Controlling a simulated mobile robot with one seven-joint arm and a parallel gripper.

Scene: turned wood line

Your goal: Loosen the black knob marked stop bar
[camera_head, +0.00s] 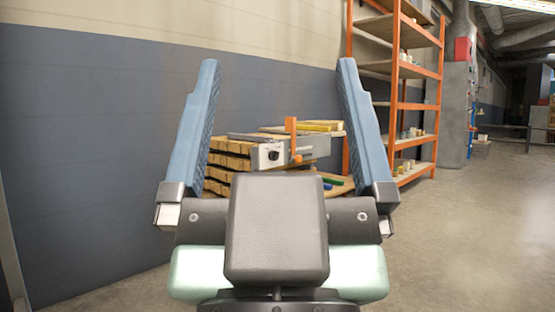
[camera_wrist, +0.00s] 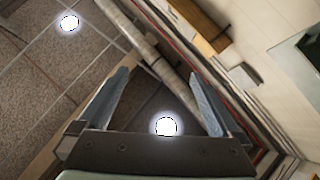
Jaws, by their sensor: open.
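A black knob (camera_head: 273,155) sits on the pale front face of a grey device (camera_head: 308,148) on stacked timber, against the wall in the head view. Any lettering by the knob is too small to read. My gripper (camera_head: 274,72) is open and empty, its two blue fingers spread wide and raised in front of the camera. The knob shows between the fingers, well beyond them and apart from them. In the wrist view my gripper (camera_wrist: 163,80) points up at the ceiling, and the knob is not seen there.
Stacked wooden beams (camera_head: 228,147) lie under and beside the device. An orange upright part (camera_head: 291,126) and an orange piece (camera_head: 296,159) are on the device. An orange shelf rack (camera_head: 437,110) stands to the right. The concrete floor (camera_head: 470,230) at right is clear.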

